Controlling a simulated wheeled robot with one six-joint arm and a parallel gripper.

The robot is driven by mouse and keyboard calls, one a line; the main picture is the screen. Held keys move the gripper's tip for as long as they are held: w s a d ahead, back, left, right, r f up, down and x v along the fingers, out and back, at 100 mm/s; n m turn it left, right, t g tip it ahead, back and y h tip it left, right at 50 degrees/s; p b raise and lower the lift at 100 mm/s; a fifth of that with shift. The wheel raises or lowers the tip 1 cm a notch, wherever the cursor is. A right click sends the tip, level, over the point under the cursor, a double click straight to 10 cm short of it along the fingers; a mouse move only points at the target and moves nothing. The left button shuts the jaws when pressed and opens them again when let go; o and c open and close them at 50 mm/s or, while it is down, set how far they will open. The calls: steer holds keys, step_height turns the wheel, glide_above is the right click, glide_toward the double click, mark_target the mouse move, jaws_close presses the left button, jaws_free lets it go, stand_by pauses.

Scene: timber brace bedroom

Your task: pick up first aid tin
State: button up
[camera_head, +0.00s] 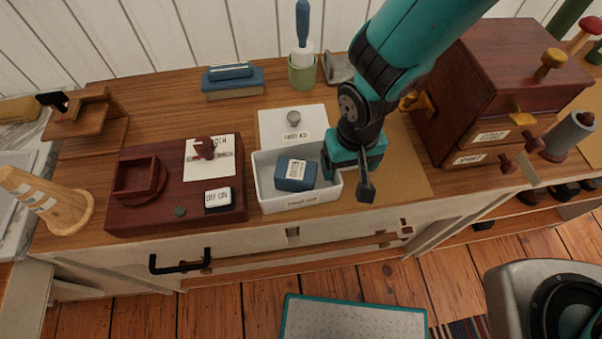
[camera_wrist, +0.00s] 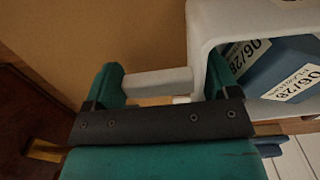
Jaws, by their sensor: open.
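My gripper (camera_head: 348,180) is low at the white box's right side. In the wrist view my gripper (camera_wrist: 160,84) has its two teal fingers apart, with a pale bar (camera_wrist: 157,83) showing between them. The bar seems to belong to the white box (camera_wrist: 203,42); contact is unclear. The blue box (camera_wrist: 280,70) shows at the right.
A white lid (camera_head: 280,124) with a grey knob lies behind the white box. A dark red board (camera_head: 130,212) with small items is left. A brown cabinet (camera_head: 480,90) with drawers stands right. A brown mat (camera_head: 408,165) has bare room between.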

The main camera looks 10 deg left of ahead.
steer(key=c, duration=0.9)
steer(key=shift+c, duration=0.2)
